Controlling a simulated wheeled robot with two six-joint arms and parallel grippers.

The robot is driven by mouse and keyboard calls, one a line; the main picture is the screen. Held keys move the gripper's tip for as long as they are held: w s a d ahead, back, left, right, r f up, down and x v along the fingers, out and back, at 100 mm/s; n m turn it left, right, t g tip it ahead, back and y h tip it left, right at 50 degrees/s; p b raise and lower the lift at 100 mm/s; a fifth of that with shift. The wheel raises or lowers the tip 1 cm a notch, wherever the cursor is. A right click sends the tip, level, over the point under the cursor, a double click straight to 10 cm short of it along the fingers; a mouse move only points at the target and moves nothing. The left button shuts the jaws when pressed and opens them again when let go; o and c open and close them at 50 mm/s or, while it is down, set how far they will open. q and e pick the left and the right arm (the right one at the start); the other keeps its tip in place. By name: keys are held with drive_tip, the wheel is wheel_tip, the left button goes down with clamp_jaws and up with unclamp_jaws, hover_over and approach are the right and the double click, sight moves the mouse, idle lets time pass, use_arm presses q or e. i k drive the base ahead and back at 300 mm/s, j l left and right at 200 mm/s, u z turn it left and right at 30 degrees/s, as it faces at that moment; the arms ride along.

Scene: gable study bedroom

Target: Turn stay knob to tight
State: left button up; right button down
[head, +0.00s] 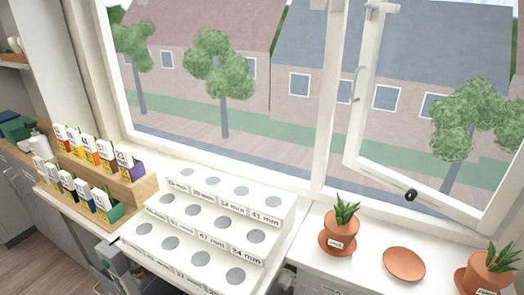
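The stay knob (410,195) is a small round black knob at the lower frame of the open window sash (440,195), at the right. It is too small in the picture to tell which way it is turned or whether it is tight. The white sash stands swung open beside the white centre post. Neither of my grippers can be made out in the head view, and nothing touches the knob.
Potted plants (338,240) (487,274) and a terracotta saucer (404,264) stand on the white sill below the knob. A white stepped stand (262,226) with round discs is at centre. A wooden rack (136,188) of small boxes is left. Grey parts (120,272) at lower left are unclear.

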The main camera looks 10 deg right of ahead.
sight(411, 194)
drive_tip(key=z, duration=1.45)
